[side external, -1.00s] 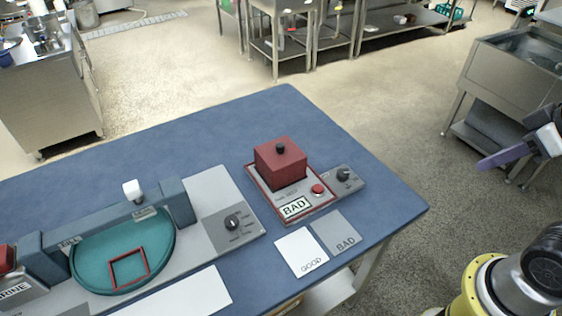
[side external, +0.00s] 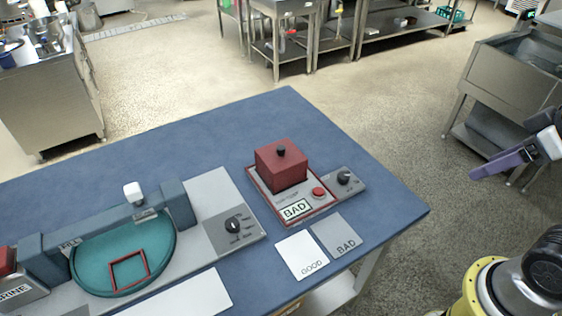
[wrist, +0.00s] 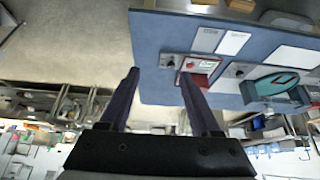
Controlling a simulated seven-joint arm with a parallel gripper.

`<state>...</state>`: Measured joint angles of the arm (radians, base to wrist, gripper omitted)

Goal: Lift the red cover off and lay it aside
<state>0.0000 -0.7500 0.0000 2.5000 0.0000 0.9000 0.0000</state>
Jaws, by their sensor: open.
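The red cover (side external: 281,165) is a box with a black knob (side external: 281,151) on top. It sits on a red-edged base plate (side external: 262,199) on the blue table, behind a "BAD" label and a red button (side external: 318,193). What lies under the cover is hidden. My gripper (side external: 478,173) is at the right edge of the side external view, off the table and well apart from the cover. In the wrist view my gripper (wrist: 160,78) has two purple fingers spread wide with nothing between them. The red cover (wrist: 200,81) shows there beyond the right finger.
White "GOOD" (side external: 301,253) and grey "BAD" (side external: 336,235) cards lie in front of the base plate. A mill unit with a teal dish (side external: 95,258) and a knob panel (side external: 235,226) stands to the left. The blue table (side external: 270,115) is bare behind the cover.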

